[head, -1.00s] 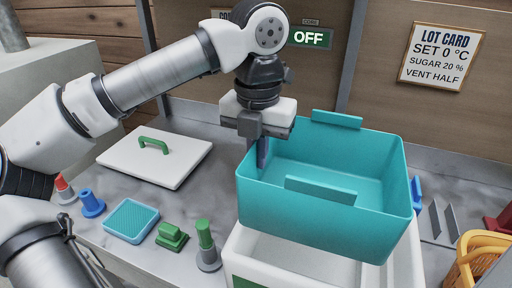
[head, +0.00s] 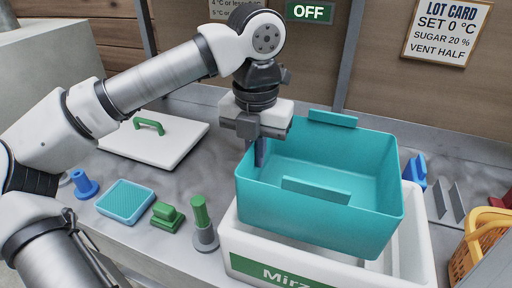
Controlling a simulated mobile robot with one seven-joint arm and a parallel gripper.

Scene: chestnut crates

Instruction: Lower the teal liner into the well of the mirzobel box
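The teal liner (head: 320,215) is an open bin with two raised tabs on its long rims. My gripper (head: 258,150) is at its left wall, with a finger inside the liner against that wall; the grip's other side is hidden. I cannot tell whether the liner's bottom is inside the rim.
A white lid with a green handle (head: 150,127) lies at the left. A teal mesh block (head: 126,198), green block (head: 167,216), green-topped post (head: 202,225) and blue knob (head: 84,185) stand in front. At right are grey fins (head: 447,203) and an orange basket (head: 480,250).

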